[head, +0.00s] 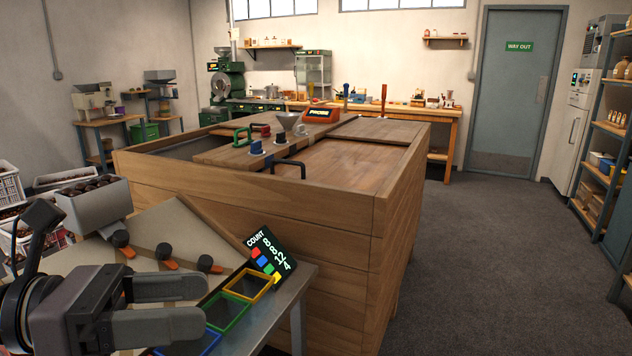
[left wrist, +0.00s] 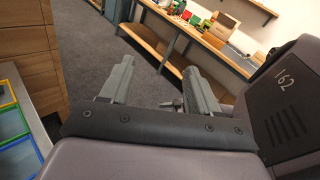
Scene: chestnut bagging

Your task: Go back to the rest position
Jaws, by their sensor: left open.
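My left gripper (head: 190,306) is at the lower left of the head view, over the metal side table (head: 293,283). Its two fingers are apart with nothing between them. In the left wrist view the same gripper (left wrist: 155,85) has its fingers spread, with grey floor and a far bench beyond them. My right gripper is not in either view.
A large wooden crate (head: 290,215) fills the middle. The side table carries a grey hopper of chestnuts (head: 93,207), a sloped board, coloured frames (head: 248,285) and a COUNT sign (head: 270,256). Carpeted floor (head: 480,270) is clear at right.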

